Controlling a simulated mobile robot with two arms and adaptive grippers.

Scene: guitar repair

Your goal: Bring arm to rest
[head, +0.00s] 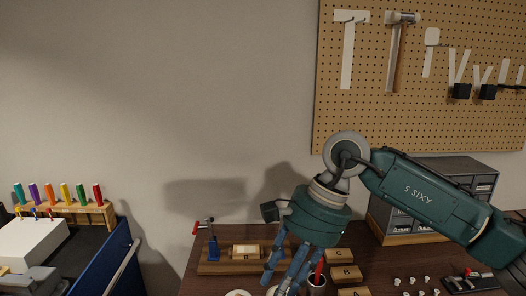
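My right arm, in green, comes in from the right in the head view. Its gripper (275,283) hangs down over the brown workbench (190,284), with blue-grey fingers pointing to the lower left. The fingers stand apart, with no object visible between them. The fingertips are close to the bottom edge of the picture, so their height over the bench is hard to judge. My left gripper is not in view.
A wooden block with a red-and-blue clamp (211,236) stands behind the gripper. Wooden blocks lettered C (338,256), B (346,273) and A (353,292) and a cup (316,284) are right beside it. A grey drawer cabinet (455,170) stands behind the arm. A blue cart (122,262) is at left.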

